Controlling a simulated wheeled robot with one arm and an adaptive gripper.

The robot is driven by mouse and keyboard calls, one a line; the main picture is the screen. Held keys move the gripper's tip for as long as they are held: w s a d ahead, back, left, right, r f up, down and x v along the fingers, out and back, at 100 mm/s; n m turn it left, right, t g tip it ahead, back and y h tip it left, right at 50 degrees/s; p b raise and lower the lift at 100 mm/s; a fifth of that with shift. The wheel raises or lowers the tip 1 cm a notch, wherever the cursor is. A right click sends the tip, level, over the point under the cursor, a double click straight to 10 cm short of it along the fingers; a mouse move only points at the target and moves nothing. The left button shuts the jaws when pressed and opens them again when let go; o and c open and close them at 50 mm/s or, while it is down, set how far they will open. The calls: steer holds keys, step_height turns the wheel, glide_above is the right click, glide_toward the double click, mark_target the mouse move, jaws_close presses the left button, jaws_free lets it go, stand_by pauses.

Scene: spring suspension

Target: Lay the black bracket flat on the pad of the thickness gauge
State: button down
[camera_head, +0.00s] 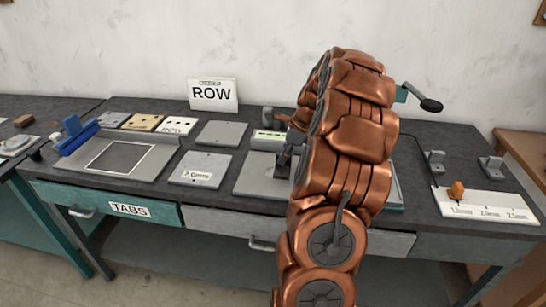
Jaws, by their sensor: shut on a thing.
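My copper arm covers the middle of the view, and only part of my gripper (287,154) shows at its left edge. My gripper is shut on a small dark piece, which appears to be the black bracket (283,171); its outline is mostly lost against the dark fingers. It is over a grey flat plate (252,181), and I cannot tell whether it touches. The thickness gauge seems to be the unit with a pale green display (268,136) behind this plate. My arm hides its right side and I cannot make out its pad.

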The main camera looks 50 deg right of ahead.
steer(key=shift+w+a+f+p, duration=0.15)
steer(key=shift+w+p, duration=0.25)
steer(key=shift+w, duration=1.4)
steer(key=shift+w+f, duration=0.15)
steer(key=shift+w, duration=0.05)
steer(key=shift+f+p, duration=0.7)
steer(key=shift+f, duration=0.95)
steer(key=shift+f, duration=0.1)
steer(key=c, duration=1.1)
jaws_free()
